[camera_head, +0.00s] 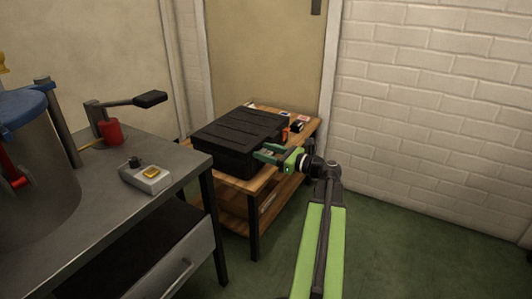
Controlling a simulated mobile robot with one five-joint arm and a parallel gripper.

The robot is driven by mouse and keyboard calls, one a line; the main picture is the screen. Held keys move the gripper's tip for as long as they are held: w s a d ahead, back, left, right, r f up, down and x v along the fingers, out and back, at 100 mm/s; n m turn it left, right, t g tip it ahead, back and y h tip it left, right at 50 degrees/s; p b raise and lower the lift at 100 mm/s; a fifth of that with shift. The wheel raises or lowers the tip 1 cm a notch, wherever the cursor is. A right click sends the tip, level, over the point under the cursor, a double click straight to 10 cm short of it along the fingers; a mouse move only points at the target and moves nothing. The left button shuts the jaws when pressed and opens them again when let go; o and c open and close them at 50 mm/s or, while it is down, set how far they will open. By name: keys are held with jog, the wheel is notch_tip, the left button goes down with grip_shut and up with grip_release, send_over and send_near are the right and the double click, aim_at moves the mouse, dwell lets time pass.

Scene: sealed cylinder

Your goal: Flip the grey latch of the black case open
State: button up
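The black case (238,135) sits with its lid down on a small wooden table (237,187). My gripper (266,152) is at the case's right front side, close against it or touching; I cannot tell which. The green fingers are small in this view, and whether they are open or shut is unclear. The grey latch cannot be made out; it may be hidden behind my gripper. My green arm reaches up from the bottom of the picture.
Small items, including an orange-red one (285,134) and a dark one (297,126), lie right of the case. A grey workbench (110,215) at left bears a grey device (146,177), a red cylinder (110,131) and a large metal drum (35,150). Green floor at right is clear.

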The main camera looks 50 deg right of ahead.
grip_shut()
jog(key=shift+s+f+t+b, duration=0.15)
jog(key=shift+f+t+b, duration=0.25)
jog(key=shift+b, duration=0.7)
jog(key=shift+s+t+b, duration=0.2)
jog(key=shift+t+b, duration=0.1)
jog(key=shift+b, duration=0.5)
jog(key=shift+r, duration=0.25)
jog(key=shift+o, duration=0.2)
grip_release()
jog(key=shift+d, duration=0.1)
